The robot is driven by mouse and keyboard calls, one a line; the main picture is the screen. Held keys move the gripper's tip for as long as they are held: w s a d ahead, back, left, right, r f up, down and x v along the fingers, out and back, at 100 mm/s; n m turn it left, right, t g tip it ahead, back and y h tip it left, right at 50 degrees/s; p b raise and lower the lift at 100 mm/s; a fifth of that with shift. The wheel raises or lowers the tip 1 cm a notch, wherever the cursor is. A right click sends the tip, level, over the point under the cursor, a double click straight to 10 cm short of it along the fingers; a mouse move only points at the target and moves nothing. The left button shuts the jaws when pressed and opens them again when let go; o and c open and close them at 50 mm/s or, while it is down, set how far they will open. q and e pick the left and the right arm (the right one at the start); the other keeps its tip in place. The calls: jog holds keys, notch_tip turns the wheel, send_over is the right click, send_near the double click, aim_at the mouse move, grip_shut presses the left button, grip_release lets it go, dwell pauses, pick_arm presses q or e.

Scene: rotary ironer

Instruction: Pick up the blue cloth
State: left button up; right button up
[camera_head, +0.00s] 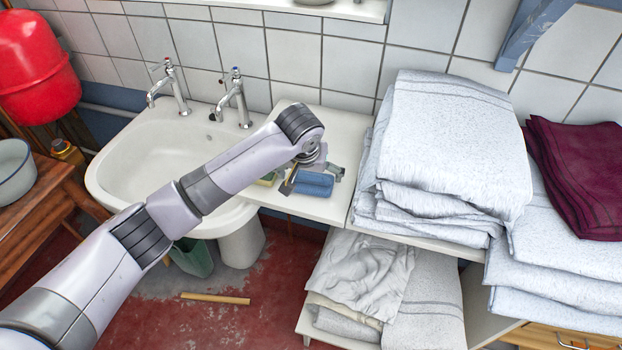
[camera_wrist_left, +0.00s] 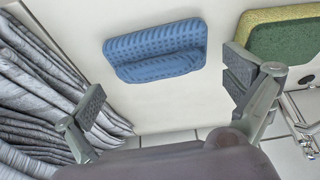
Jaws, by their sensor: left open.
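The blue cloth (camera_head: 314,184) is a small folded, textured pad lying on the white counter (camera_head: 340,130) beside the sink. In the left wrist view the cloth (camera_wrist_left: 155,50) lies flat, just beyond and between my fingertips. My left gripper (camera_head: 312,172) is over the counter at the cloth; its two fingers (camera_wrist_left: 165,88) are spread wide with nothing between them. In the head view my wrist partly covers the area behind the cloth. My right gripper is not in view.
A green and yellow sponge (camera_wrist_left: 285,40) lies near one finger. Stacked pale towels (camera_head: 450,140) stand just right of the cloth. The white sink (camera_head: 140,165) with two taps (camera_head: 235,95) is to the left. A tiled wall (camera_head: 340,55) is behind.

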pick_arm(q)
jog(key=shift+x, duration=1.15)
jog(key=shift+s, duration=0.1)
jog(key=c, duration=0.8)
jog(key=shift+s+a, duration=0.1)
jog(key=shift+c, duration=1.4)
